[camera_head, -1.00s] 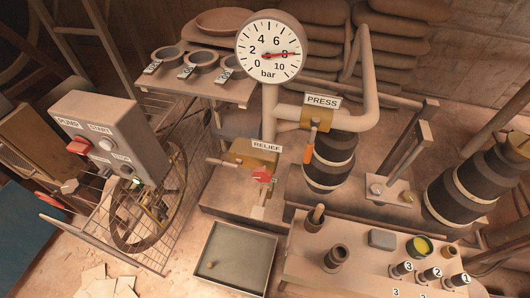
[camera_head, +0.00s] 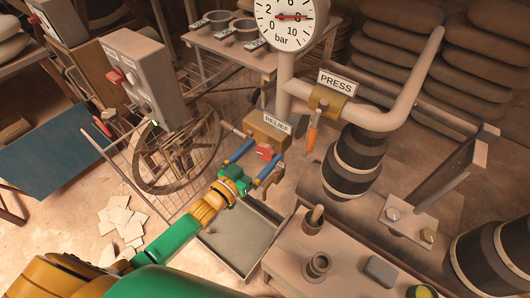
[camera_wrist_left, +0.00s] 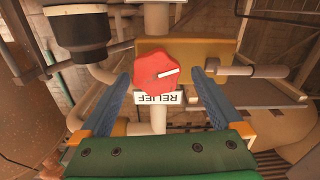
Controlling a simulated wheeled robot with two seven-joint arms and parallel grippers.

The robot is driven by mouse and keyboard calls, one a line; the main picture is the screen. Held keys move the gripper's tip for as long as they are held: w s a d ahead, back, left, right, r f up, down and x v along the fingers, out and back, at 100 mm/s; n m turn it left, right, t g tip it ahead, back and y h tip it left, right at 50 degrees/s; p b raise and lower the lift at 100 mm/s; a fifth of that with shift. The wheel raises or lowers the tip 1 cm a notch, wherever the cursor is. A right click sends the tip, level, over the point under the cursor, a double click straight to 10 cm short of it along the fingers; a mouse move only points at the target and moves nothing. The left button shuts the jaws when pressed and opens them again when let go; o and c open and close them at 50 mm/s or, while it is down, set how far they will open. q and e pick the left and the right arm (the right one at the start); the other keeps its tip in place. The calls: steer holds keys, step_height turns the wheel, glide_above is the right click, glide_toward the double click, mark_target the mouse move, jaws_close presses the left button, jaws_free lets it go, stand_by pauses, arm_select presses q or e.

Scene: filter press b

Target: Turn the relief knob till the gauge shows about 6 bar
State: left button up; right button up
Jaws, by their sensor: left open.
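The red relief knob (camera_head: 266,151) sits on the brass block (camera_head: 268,128) labelled RELIEF. In the left wrist view the knob (camera_wrist_left: 163,73) shows a white pointer mark, with the upside-down RELIEF label (camera_wrist_left: 160,99) below it. My left gripper (camera_head: 265,154) is open, its two blue fingers on either side of the knob. In the wrist view gaps show between the fingers and the knob. The round white gauge (camera_head: 290,31) shows its red needle near 8 bar; its top edge is cut off. My right gripper is not in view.
The PRESS block (camera_head: 328,99) and its orange-handled lever (camera_head: 312,135) stand just right of the relief block. A grey tray (camera_head: 222,243) lies below my left arm. A control box (camera_head: 145,77) and wire cage stand at left, barrels at right.

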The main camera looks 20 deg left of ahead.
arm_select(q)
steer(key=shift+w+d, duration=0.45)
steer(key=shift+w, duration=0.15)
steer(key=c, duration=1.4)
steer(key=shift+o, duration=0.2)
